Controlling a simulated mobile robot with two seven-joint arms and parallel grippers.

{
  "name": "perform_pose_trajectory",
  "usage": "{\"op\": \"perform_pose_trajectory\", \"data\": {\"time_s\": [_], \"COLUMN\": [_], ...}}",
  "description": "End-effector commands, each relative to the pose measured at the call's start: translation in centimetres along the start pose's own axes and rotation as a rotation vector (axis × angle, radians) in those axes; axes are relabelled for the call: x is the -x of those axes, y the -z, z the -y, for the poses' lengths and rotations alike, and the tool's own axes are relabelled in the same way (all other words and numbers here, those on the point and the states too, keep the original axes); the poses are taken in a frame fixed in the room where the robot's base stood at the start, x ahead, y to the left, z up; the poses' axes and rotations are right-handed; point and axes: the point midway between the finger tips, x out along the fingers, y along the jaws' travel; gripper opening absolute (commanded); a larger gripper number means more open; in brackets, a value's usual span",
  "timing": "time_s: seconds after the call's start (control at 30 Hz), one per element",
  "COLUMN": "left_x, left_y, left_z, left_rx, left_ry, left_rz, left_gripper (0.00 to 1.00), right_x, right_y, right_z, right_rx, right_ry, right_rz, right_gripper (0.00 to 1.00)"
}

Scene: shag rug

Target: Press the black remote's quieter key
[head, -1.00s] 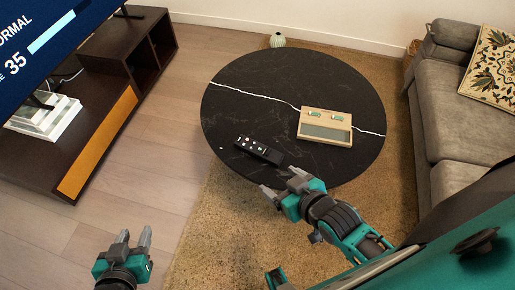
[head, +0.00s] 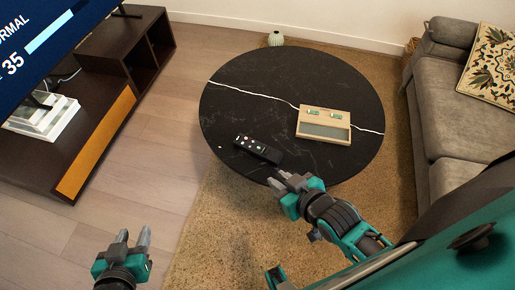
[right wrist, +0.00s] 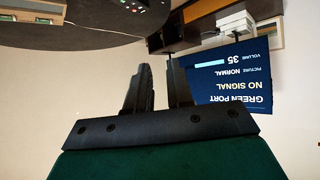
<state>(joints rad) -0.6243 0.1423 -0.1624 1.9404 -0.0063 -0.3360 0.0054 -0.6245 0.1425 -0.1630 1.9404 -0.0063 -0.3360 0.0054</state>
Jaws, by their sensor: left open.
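The black remote (head: 258,149), with several light keys at its left end, lies on the round black table near its front edge. Its keyed end also shows at the top of the right wrist view (right wrist: 142,4), cut off by the frame. Key labels are too small to read. My right gripper (head: 277,177) is at the table's front edge, in front of the remote and apart from it. Its fingers (right wrist: 160,85) have a narrow gap with nothing between. My left gripper (head: 133,236) is open and empty over the floor at lower left.
The black table (head: 235,90) also bears a wooden box (head: 324,127). A screen (head: 40,45) at upper left reads 35; the right wrist view shows it (right wrist: 230,75) upside down with "volume 35". A sofa (head: 465,110) stands right, a dark cabinet (head: 100,105) left.

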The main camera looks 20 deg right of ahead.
Motion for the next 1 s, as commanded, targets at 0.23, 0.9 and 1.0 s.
{"op": "perform_pose_trajectory", "data": {"time_s": [0.23, 0.9, 1.0], "left_x": [0.0, 0.0, 0.01], "left_y": [-0.01, -0.02, -0.02], "left_z": [0.01, -0.01, -0.02], "left_rx": [0.0, 0.0, 0.0], "left_ry": [0.0, 0.0, 0.0], "left_rz": [0.0, 0.001, 0.001], "left_gripper": [0.43, 0.43, 0.43], "right_x": [0.0, 0.01, 0.01], "right_y": [-0.01, -0.03, -0.03], "right_z": [-0.01, -0.02, -0.02], "right_rx": [0.0, 0.0, 0.0], "right_ry": [0.0, 0.0, 0.0], "right_rz": [0.0, 0.001, 0.001], "right_gripper": [0.0, 0.0, 0.0]}}
